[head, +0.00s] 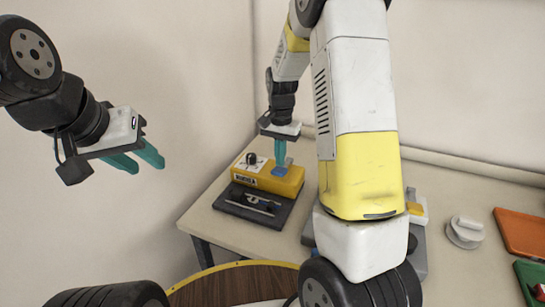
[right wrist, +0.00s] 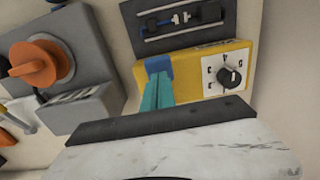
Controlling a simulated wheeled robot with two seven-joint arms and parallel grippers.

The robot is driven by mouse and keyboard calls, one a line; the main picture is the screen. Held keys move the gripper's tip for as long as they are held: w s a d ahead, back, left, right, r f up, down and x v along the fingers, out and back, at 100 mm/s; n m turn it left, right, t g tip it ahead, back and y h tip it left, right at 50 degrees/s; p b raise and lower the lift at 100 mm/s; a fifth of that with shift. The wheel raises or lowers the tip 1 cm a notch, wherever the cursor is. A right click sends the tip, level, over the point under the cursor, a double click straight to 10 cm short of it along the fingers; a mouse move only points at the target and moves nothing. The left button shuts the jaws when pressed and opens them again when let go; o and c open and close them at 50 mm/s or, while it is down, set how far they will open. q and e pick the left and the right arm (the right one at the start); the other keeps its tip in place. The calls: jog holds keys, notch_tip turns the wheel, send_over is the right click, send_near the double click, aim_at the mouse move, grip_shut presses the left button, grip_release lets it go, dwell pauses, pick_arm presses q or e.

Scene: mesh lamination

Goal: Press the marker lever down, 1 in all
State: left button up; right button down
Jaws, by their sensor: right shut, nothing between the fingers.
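The yellow marker (head: 275,181) sits at the left end of the table, with a dark dial on its top and lettering on its side. Its blue lever (head: 279,171) is at the right end of the top; in the right wrist view the blue lever (right wrist: 157,63) is near the left end of the yellow body (right wrist: 200,62). My right gripper (head: 280,163) is shut and empty, pointing down with its teal fingertips at the lever. Contact is hard to tell. The fingers (right wrist: 157,88) partly cover the lever's near side. My left gripper (head: 143,160) hangs open and empty in the air, left of the table.
A dark tray (head: 240,209) with slim parts lies in front of the marker. A grey device with an orange knob (right wrist: 45,62) stands beside it. Further right are a white round piece (head: 465,232), an orange tray (head: 522,232) and a green tray (head: 528,280).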

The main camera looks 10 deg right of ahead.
aim_at(280, 169)
dwell(0.3)
jog(key=shift+f, duration=2.6)
jog(key=shift+r, duration=4.6)
